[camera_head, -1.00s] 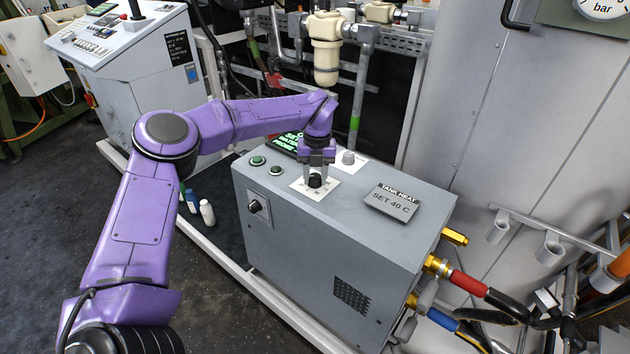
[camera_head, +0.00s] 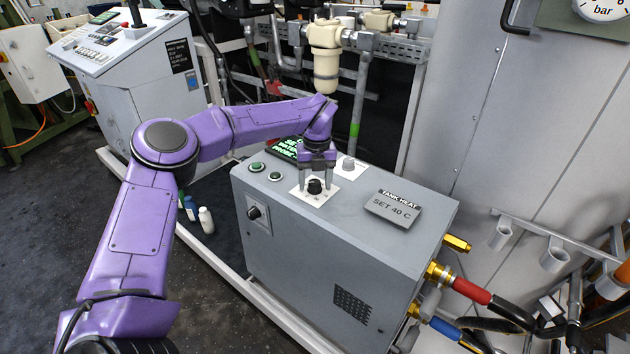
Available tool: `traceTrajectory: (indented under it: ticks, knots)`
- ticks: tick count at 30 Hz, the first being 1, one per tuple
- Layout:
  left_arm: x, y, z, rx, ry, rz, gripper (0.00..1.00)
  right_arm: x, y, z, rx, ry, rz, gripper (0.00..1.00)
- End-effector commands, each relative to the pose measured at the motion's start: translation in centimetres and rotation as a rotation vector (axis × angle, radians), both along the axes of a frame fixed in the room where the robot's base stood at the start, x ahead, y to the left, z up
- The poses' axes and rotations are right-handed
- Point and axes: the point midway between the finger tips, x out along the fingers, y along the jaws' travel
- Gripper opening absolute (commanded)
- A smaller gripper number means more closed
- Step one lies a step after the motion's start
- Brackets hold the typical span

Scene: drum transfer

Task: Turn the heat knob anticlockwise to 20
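The black heat knob (camera_head: 315,187) sits on a white dial plate (camera_head: 322,197) on top of the grey heater box (camera_head: 330,245). The sign on the box reads "TANK HEAT, SET 40 C" (camera_head: 393,207). My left gripper (camera_head: 316,184) points down over the knob, one finger on each side of it. The fingers are spread, with gaps between them and the knob. The dial's marks are too small to read. My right gripper is not in view.
A second, grey knob (camera_head: 348,164) on a white plate stands close behind the gripper. A cream filter housing (camera_head: 325,55) hangs behind the arm.

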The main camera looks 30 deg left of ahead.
Motion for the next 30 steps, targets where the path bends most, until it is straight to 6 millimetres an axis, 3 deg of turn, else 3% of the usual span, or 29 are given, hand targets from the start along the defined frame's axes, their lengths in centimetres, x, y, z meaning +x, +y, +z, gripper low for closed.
traceTrajectory:
  ticks: [8,11,21,30]
  knots:
    - [0.0,-0.1,0.1,-0.001,0.002,-0.002,0.62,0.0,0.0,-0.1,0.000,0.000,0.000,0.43]
    - [0.1,-0.1,1.4,-0.001,0.001,-0.001,0.62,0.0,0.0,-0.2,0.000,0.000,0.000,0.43]
    - [0.2,-0.3,9.0,0.001,0.001,0.000,0.62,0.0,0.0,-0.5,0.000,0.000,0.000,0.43]
    - [0.2,-0.3,10.5,-0.001,0.002,-0.001,0.62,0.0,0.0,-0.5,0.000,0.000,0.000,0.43]
